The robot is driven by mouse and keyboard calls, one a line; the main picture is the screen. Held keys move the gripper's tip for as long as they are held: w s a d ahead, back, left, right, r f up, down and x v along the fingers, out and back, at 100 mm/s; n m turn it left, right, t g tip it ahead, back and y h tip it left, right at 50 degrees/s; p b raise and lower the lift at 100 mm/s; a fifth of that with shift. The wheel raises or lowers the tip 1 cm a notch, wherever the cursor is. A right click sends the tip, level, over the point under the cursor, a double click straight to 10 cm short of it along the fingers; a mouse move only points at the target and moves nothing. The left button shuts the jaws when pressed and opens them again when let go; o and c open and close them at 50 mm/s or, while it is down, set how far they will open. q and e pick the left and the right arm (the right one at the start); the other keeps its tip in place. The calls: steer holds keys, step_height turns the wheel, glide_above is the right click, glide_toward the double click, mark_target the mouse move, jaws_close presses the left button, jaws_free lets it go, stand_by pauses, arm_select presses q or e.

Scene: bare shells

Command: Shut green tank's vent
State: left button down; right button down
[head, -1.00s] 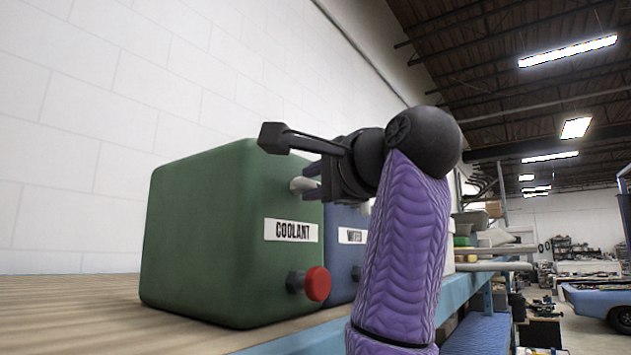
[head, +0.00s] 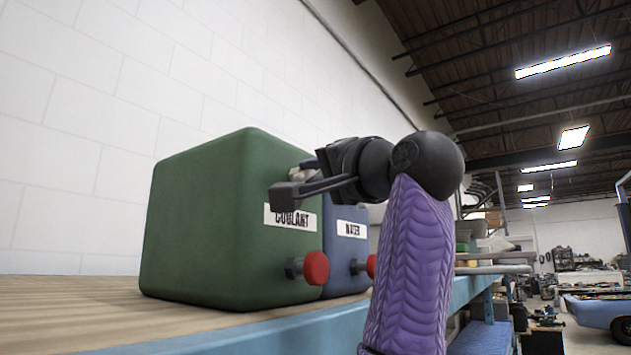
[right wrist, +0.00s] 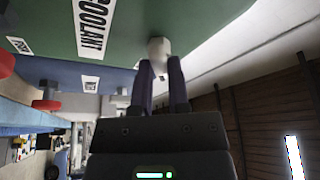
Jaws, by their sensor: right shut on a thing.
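The green tank (head: 205,225) with a COOLANT label (head: 291,218) stands on the bench. A small white vent fitting (right wrist: 158,46) sticks out of its front, above the label. My right gripper (right wrist: 161,68) is shut on this fitting, with a dark purple finger on each side of it. A red knob (head: 316,268) sits low on the green tank's front. My left gripper is not in view.
A blue tank (head: 347,258) labelled WATER stands close beside the green one, with its own red knob (head: 371,266). The wooden bench top (head: 80,310) has a blue front edge (head: 255,334). A white block wall (head: 90,120) is behind. The bench left of the tanks is clear.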

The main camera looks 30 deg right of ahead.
steer(key=n+y, duration=0.1)
steer(key=n, duration=0.2)
steer(key=shift+d+f+t+b, duration=0.1)
steer(key=shift+f+t+b, duration=0.05)
steer(key=shift+t+b, duration=0.2)
steer(key=n+y, duration=0.1)
steer(key=n, duration=0.3)
steer(key=shift+w+t+y, duration=0.1)
steer(key=shift+t+y, duration=0.15)
steer(key=shift+y, duration=0.15)
steer(key=n+y, duration=0.2)
steer(key=n, duration=0.1)
steer(key=shift+d+n+p, duration=0.1)
steer(key=shift+n+p, duration=0.2)
steer(key=shift+n+y+p, duration=0.6)
steer(key=shift+n+y, duration=0.5)
steer(key=shift+n, duration=1.1)
steer(key=shift+d+n+g, duration=0.1)
steer(key=shift+n+g, duration=0.2)
steer(key=shift+g, duration=0.1)
